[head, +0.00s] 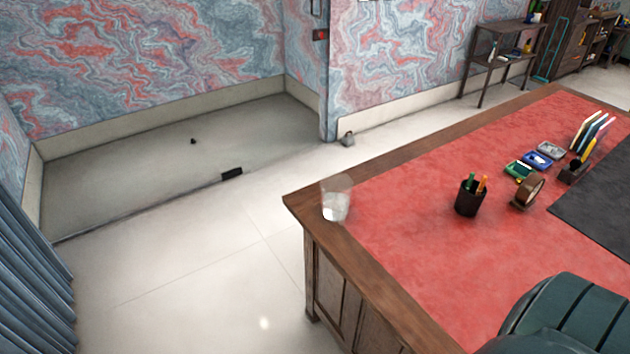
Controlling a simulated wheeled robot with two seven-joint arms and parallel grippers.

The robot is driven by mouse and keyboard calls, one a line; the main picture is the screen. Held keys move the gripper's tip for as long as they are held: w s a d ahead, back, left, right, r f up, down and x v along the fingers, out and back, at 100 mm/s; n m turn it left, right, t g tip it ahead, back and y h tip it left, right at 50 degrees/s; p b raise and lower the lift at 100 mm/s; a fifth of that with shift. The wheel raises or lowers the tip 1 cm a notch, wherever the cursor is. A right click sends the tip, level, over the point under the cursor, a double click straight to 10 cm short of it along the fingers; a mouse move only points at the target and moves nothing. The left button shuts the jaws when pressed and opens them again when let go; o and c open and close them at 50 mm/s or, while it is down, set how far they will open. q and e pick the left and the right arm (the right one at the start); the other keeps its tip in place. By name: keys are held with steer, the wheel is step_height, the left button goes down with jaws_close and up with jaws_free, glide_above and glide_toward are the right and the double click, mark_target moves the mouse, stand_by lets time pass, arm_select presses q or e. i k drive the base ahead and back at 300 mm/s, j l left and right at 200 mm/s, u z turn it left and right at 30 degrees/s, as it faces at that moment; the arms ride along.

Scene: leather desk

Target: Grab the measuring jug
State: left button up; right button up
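A clear, see-through measuring jug (337,200) stands upright near the far left corner of the desk, by the wooden edge. Its handle and markings are too faint to make out. Neither of my grippers shows in the head view, and nothing is touching the jug.
The red leather desk top (420,250) has a black pen cup (469,198), a tape roll (528,191), small coloured trays (538,160) and a dark mat (605,200). A dark green chair (565,315) is at the lower right. Pale floor (190,290) lies open left of the desk.

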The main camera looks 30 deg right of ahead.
mark_target(335, 207)
steer(key=i, duration=3.25)
steer(key=z, duration=4.2)
